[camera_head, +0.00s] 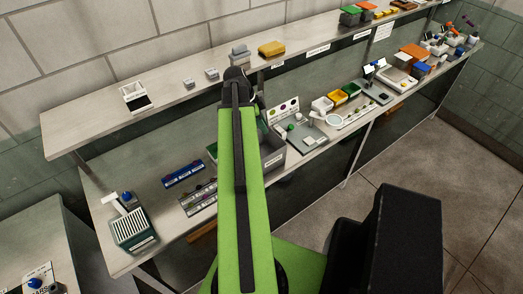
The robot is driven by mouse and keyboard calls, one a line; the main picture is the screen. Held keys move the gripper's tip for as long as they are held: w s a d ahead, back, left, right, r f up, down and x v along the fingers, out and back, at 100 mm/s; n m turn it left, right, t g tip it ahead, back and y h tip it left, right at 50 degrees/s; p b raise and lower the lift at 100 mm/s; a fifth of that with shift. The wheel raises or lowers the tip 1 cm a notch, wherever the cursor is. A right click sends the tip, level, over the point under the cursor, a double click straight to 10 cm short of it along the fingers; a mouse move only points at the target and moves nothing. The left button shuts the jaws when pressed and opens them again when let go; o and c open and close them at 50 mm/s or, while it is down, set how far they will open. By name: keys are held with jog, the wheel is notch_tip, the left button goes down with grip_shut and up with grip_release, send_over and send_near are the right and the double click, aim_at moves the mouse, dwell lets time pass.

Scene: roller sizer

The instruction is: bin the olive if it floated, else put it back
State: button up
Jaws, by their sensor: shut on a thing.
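My green arm reaches up from the bottom middle across the bench. Its dark end and my gripper (258,103) are over the middle of the bench, beside a grey box (273,160). The fingertips are mostly hidden behind the arm. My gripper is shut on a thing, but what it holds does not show. I cannot make out an olive anywhere. Small yellow and green bins (338,97) stand right of the grey box.
A long bench (105,188) runs across the view, with a raised shelf (80,128) behind it. A slatted box (135,229) stands at the left end. Strips of small items (198,198) lie near the arm. A panelled device (298,131) and several boxes fill the right side.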

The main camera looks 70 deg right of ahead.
notch_tip(320, 180, down, 6)
jog(key=b, duration=0.5)
jog(key=shift+d+r, duration=0.1)
jog(key=o, duration=0.9)
jog(key=shift+c, duration=0.2)
jog(key=p+v, duration=1.6)
jog(key=v, duration=0.1)
jog(key=shift+r, duration=0.25)
